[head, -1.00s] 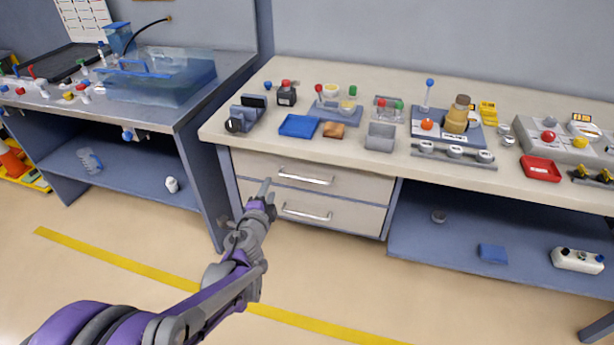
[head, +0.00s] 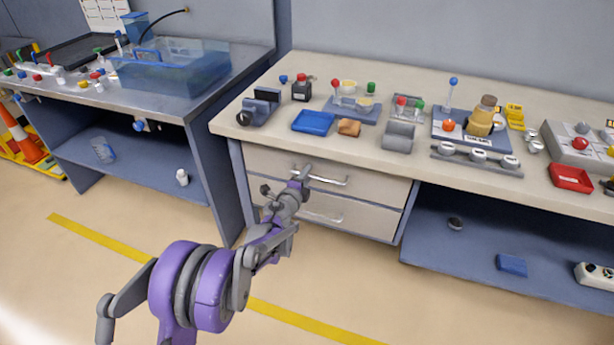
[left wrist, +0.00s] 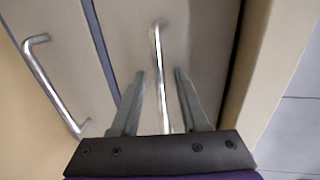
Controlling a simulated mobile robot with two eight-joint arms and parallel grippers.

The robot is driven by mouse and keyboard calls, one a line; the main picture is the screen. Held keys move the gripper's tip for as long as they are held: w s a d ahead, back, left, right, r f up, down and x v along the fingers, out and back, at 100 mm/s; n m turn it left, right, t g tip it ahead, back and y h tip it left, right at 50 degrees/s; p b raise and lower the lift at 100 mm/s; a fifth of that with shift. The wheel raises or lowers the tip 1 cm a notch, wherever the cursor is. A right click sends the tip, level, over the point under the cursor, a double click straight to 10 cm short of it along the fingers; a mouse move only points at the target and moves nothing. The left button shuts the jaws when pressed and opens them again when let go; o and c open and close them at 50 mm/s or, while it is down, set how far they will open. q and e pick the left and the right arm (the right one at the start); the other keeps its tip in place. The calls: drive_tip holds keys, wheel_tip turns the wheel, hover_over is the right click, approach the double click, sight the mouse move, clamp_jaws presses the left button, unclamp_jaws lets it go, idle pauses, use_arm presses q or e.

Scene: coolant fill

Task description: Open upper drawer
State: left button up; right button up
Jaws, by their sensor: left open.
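The upper drawer (head: 382,190) is a beige front under the worktop, and it looks shut. In the left wrist view, the handle (left wrist: 158,50) runs between the two fingers of my open left gripper (left wrist: 160,76). The fingers stand on either side of the bar and I see no clear grip on it. The lower drawer (head: 372,221) looks shut too; its handle (left wrist: 50,80) is at the left of the wrist view. My right gripper is not in view.
A shelf (head: 440,255) is at the right.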

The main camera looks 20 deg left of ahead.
use_arm(q)
drive_tip(key=shift+w, duration=0.25)
clamp_jaws()
idle(1.4)
